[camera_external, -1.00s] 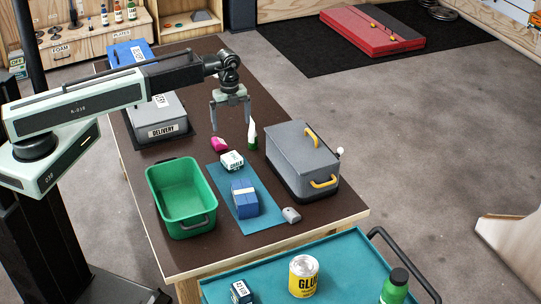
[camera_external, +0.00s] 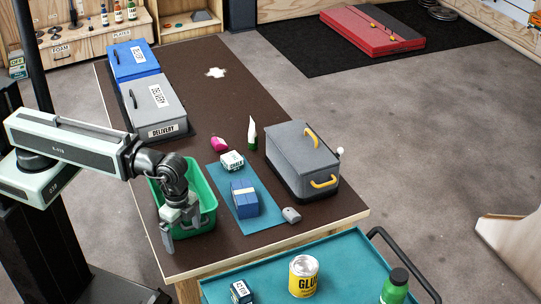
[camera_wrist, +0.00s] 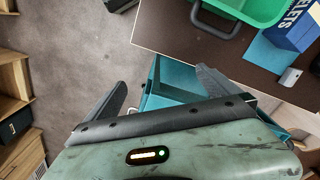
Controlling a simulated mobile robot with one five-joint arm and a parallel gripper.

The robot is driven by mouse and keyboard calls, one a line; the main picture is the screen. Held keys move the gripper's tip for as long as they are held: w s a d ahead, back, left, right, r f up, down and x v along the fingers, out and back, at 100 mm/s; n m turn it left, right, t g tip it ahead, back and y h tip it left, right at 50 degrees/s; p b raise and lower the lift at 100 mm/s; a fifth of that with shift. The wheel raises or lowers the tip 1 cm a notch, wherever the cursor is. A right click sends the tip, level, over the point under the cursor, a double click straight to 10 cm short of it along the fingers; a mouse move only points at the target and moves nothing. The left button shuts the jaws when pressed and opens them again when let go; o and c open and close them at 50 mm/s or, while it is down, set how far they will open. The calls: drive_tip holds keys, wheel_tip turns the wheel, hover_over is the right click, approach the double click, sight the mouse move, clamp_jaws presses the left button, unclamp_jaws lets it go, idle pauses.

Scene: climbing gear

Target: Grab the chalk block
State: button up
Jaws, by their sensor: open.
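The chalk block (camera_external: 232,161) is a small white box with dark lettering. It lies on the far part of the blue mat (camera_external: 247,226) in the external view, beyond a blue box (camera_external: 244,198). My gripper (camera_external: 182,232) is in front of the green bin, near the table's front left edge, to the left of the chalk block and nearer the camera. The wrist view shows the jaws (camera_wrist: 165,92) spread apart with nothing between them. The chalk block cannot be made out in the wrist view.
The green bin (camera_external: 207,196) is partly hidden behind my arm. A grey case (camera_external: 301,158) stands to the right. The table's far part is clear around a white patch (camera_external: 215,72).

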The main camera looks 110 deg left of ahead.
drive_tip(key=shift+w+n, duration=0.1)
drive_tip(key=shift+n, duration=1)
drive_tip(key=c, duration=0.3)
